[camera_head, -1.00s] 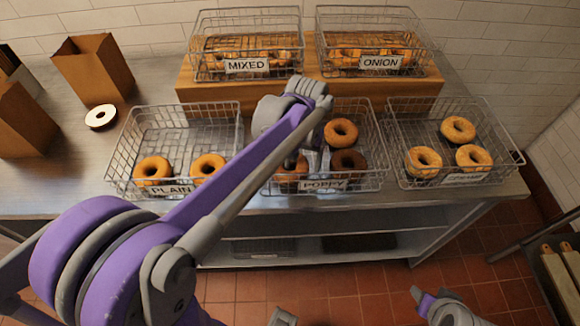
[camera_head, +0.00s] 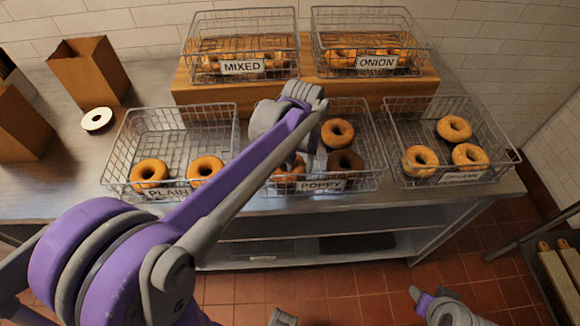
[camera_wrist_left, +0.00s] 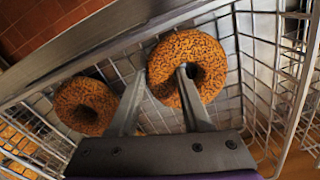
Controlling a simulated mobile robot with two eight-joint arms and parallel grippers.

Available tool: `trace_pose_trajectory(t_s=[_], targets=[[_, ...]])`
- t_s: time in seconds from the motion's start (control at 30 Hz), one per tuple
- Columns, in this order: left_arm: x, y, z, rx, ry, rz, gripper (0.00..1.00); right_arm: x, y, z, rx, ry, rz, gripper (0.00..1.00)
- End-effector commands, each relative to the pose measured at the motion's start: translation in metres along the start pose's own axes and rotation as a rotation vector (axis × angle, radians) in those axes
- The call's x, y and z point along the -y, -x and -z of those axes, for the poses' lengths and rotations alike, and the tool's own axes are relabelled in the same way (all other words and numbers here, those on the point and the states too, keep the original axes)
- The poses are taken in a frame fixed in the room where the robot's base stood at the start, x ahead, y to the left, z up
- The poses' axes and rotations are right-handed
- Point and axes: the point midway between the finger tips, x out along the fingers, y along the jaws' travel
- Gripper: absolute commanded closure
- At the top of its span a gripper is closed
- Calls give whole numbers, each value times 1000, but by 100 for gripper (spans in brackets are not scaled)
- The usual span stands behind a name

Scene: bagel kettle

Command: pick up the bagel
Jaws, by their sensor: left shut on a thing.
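My left gripper (camera_head: 292,160) reaches down into the front-left part of the POPPY wire basket (camera_head: 372,180). In the left wrist view the gripper (camera_wrist_left: 158,72) is shut on a dark-seeded bagel (camera_wrist_left: 202,48), one finger in its hole and the other outside the ring. In the head view this bagel (camera_head: 288,174) is partly hidden by my arm and the basket wire. A second dark-seeded bagel (camera_head: 345,162) lies beside it and also shows in the left wrist view (camera_wrist_left: 85,106). A golden bagel (camera_head: 337,132) lies behind them.
The PLAIN basket (camera_head: 142,125) stands left, another bagel basket (camera_head: 402,118) right. MIXED (camera_head: 196,28) and ONION (camera_head: 322,25) baskets stand on a wooden riser (camera_head: 300,92) behind. Paper bags (camera_head: 90,72) and a white ring (camera_head: 96,119) are at left. Parts of my right arm show at the bottom.

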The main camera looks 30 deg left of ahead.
Motion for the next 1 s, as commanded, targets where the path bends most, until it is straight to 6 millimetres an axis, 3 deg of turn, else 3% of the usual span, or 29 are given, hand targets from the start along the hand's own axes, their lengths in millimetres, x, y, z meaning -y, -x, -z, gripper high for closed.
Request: trace_pose_trajectory(t_s=[0.27, 0.7, 1.0], targets=[[0, 14, 0, 0, 0, 0, 100, 0, 1, 1, -1, 0, 0, 50], [0, 88, 0, 0, 0, 0, 100, 0, 6, 5, -4, 0, 0, 50], [0, 101, 0, 0, 0, 0, 100, 0, 6, 6, -4, 0, 0, 50]])
